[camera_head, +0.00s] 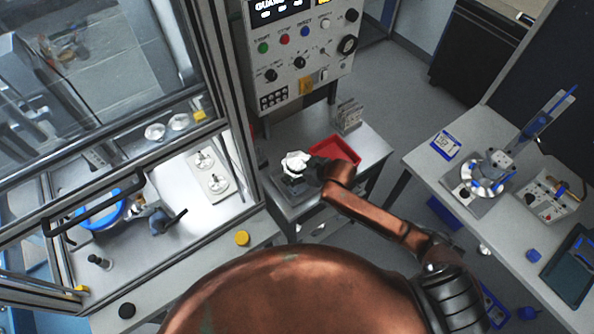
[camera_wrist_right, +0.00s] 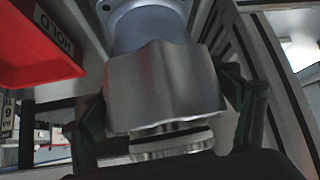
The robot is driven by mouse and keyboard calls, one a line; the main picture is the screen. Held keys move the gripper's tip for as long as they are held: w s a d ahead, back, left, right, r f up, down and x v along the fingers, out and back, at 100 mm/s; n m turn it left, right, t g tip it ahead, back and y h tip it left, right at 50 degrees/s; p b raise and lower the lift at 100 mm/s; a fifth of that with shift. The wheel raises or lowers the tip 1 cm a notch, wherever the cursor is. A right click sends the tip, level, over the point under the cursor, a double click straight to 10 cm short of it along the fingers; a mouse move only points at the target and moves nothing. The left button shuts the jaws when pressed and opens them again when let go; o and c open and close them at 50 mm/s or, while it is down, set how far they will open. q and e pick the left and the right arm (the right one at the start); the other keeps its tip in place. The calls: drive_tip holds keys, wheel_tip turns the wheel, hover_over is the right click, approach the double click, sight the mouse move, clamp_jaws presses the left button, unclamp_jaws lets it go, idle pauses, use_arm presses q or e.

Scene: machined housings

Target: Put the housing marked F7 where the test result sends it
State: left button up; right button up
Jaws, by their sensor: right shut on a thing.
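The housing (camera_head: 295,160) is a pale machined part at the small grey bench, in the head view. It also fills the middle of the right wrist view as a silver block (camera_wrist_right: 165,90) with a round flange below. No F7 mark can be read on it. My right gripper (camera_head: 310,170) is shut on it; its dark green fingers flank the block in the wrist view. The housing is at a grey fixture (camera_head: 293,188); contact cannot be told. The red tray (camera_head: 345,147), lettered HOLD in the wrist view (camera_wrist_right: 30,55), is just beyond my gripper. My left gripper is not in view.
A test panel (camera_head: 300,50) stands behind the bench; its display is cut off at the top. A glass-framed enclosure (camera_head: 240,120) stands left, with a plate of parts (camera_head: 212,187) inside. The right table (camera_head: 425,165) carries a round-based device (camera_head: 485,180) and a control box (camera_head: 548,195).

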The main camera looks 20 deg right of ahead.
drive_tip(key=shift+w+f+p, duration=0.2)
drive_tip(key=shift+f+p, duration=0.25)
drive_tip(key=shift+f, duration=1.05)
drive_tip(key=o, duration=2.1)
drive_tip(key=shift+s+f, duration=0.15)
drive_tip(key=shift+f, duration=0.15)
drive_tip(key=b+v, duration=0.1)
drive_tip(key=v, duration=1.1)
drive_tip(key=shift+d+r, duration=0.1)
drive_tip(key=shift+r, duration=0.1)
